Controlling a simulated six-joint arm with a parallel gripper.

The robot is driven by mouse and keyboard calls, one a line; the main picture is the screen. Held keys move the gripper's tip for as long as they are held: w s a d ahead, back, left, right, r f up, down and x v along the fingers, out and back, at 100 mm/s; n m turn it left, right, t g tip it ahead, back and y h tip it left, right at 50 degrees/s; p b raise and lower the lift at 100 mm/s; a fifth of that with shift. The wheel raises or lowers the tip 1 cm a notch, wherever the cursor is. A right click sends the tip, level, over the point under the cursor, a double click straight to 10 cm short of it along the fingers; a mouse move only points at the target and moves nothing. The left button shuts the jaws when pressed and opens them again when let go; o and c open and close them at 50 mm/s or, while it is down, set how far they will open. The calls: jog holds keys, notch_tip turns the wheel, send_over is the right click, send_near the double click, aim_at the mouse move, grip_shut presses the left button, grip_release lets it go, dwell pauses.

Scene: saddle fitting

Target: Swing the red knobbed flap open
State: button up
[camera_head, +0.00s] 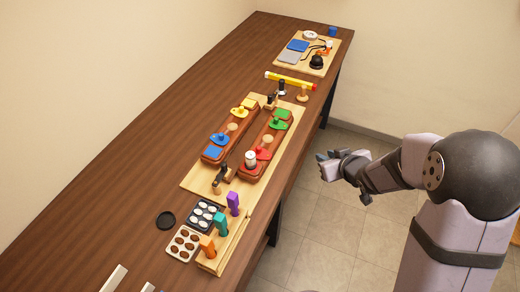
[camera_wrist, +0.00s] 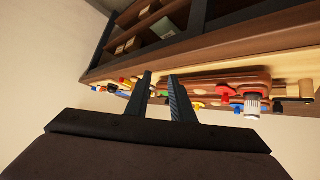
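The red knobbed flap (camera_head: 263,154) is at the near end of the right-hand reddish-brown wooden case on the board, beside a white cylinder (camera_head: 250,159). In the wrist view the red flap (camera_wrist: 226,91) is small, beyond my fingers and to the right, with the white cylinder (camera_wrist: 253,104) next to it. I cannot tell how far the flap is turned. My gripper (camera_head: 323,165) is off the table's right side over the floor, apart from the flap. In the wrist view my gripper (camera_wrist: 160,82) has its two fingers apart with nothing between them.
A green flap (camera_head: 279,124), a yellow flap (camera_head: 240,111) and a blue flap (camera_head: 219,139) share the board. Black-handled pieces stand at both board ends. Orange, teal and purple pegs (camera_head: 233,203) stand nearer. The table's left side is mostly clear.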

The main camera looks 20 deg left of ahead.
jog(key=s+a+f+n+g+y, duration=0.1)
jog(key=s+a+n+y, duration=0.2)
jog(key=a, duration=0.6)
jog(key=n+g+y, duration=0.2)
jog(key=y, duration=0.2)
send_near(259, 148)
jog(key=a+f, duration=0.1)
jog(key=a, duration=0.2)
jog(key=shift+w+d+p+x, duration=0.1)
jog(key=shift+w+p+x, duration=0.15)
jog(key=shift+x, duration=0.95)
jog(key=shift+w+d+p+x, duration=0.1)
jog(key=shift+p+x, duration=0.2)
jog(key=shift+x, duration=0.95)
jog(key=shift+w+d+p+x, duration=0.1)
jog(key=shift+w+p+x, duration=0.15)
jog(key=shift+x, duration=0.95)
jog(key=shift+f, duration=0.1)
jog(key=shift+c, duration=0.4)
jog(key=shift+m, duration=0.3)
grip_shut()
